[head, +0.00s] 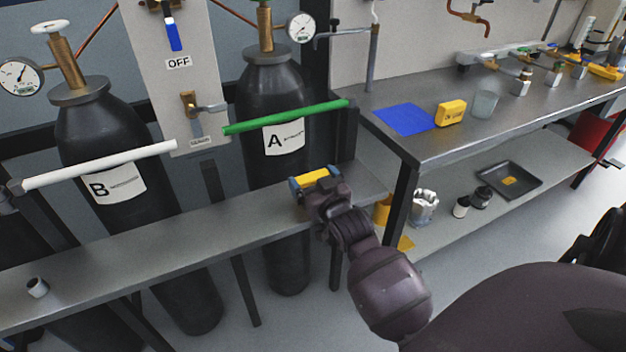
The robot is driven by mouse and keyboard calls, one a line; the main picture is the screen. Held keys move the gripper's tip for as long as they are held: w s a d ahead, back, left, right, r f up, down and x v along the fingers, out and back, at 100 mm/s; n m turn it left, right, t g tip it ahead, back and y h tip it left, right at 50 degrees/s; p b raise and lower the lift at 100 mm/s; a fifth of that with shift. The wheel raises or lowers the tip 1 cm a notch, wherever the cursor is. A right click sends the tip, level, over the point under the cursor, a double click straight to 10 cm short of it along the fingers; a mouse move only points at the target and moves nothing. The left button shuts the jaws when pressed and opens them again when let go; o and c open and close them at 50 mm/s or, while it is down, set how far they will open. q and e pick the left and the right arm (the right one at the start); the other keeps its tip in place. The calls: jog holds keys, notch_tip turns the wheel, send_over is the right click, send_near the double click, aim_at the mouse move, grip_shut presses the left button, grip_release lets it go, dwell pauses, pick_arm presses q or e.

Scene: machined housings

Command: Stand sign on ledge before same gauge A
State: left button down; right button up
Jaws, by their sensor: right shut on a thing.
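My right gripper (315,179) is shut on a small yellow sign (316,176), held between its blue-tipped fingers over the right part of the grey ledge (225,212). The gripper hides part of the sign, and I cannot tell whether it touches the ledge. Behind stands the dark cylinder labelled A (268,90), with a green bar across it. Its round gauge (300,27) is at the top, to the right of the brass valve. My left gripper is not in view.
Cylinder B (100,125) stands at left behind a white bar (100,164). The bench at right holds a blue mat (402,119), a yellow box (451,113) and a glass beaker (485,104). The middle of the ledge is clear.

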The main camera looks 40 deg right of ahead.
jog(key=o, duration=0.6)
jog(key=shift+f, duration=0.15)
jog(key=shift+o, duration=0.2)
jog(key=shift+s, duration=0.15)
jog(key=p+v, duration=0.2)
jog(key=v, duration=1)
jog(key=s+a+f+n+g+y, duration=0.2)
jog(key=s+a+f+g, duration=0.1)
jog(key=s+f, duration=0.4)
jog(key=s+a+f+n+g+y, duration=0.2)
jog(key=s+a+f+g, duration=0.2)
jog(key=s+f, duration=0.3)
jog(key=s+a, duration=0.1)
jog(key=s, duration=0.3)
jog(key=shift+s+a+f, duration=0.25)
jog(key=shift+s+f, duration=0.1)
jog(key=shift+s, duration=0.05)
